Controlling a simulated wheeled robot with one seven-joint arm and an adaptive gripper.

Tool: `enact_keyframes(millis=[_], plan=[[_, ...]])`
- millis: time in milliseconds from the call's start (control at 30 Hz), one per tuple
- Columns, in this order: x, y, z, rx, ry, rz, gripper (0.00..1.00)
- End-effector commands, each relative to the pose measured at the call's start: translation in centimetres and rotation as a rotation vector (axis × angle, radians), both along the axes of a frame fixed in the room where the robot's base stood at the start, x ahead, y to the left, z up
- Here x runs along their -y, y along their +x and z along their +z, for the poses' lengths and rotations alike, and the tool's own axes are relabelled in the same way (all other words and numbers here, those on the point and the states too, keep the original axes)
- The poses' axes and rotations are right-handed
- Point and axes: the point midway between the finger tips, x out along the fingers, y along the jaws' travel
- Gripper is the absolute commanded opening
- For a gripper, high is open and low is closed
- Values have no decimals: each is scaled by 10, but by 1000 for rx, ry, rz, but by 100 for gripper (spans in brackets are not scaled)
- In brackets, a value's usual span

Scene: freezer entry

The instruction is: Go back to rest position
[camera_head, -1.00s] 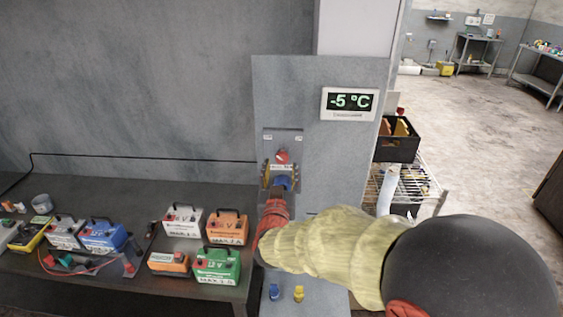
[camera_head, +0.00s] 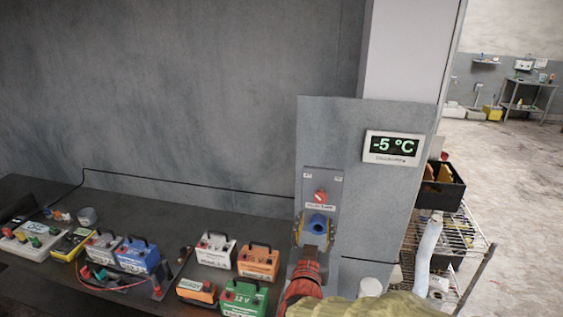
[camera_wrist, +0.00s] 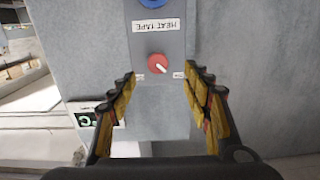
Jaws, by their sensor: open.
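A grey wall panel (camera_head: 352,190) carries a red knob (camera_head: 320,196) with a label under it and a blue connector (camera_head: 316,223) below. My gripper (camera_head: 315,234) is open in front of the panel, its yellow-padded fingers either side of the blue connector in the head view. In the upside-down wrist view, my gripper (camera_wrist: 160,82) has its fingers wide apart with nothing between the tips. The red knob (camera_wrist: 158,64) and the "HEAT TAPE" label (camera_wrist: 155,26) show ahead, and the blue connector (camera_wrist: 152,2) is cut off at the top edge.
A display (camera_head: 393,147) reads -5 °C. A dark bench (camera_head: 140,205) at left holds several batteries, such as a green one (camera_head: 244,296) and an orange one (camera_head: 258,264). A wire rack (camera_head: 465,238) with a black crate (camera_head: 440,190) stands right. Open floor (camera_head: 510,165) lies beyond.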

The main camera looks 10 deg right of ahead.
Motion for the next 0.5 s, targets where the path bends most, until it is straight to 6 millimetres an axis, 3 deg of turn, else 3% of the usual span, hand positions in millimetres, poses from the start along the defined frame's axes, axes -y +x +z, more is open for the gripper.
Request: enact_keyframes(millis=[67, 233, 400, 500], plan=[[-10, 2, -17, -53, 38, 38, 49], [-60, -9, -83, -292, 139, 216, 49], [-106, -51, -122, -548, 215, 393, 49], [-117, -85, -136, -694, 237, 465, 49]])
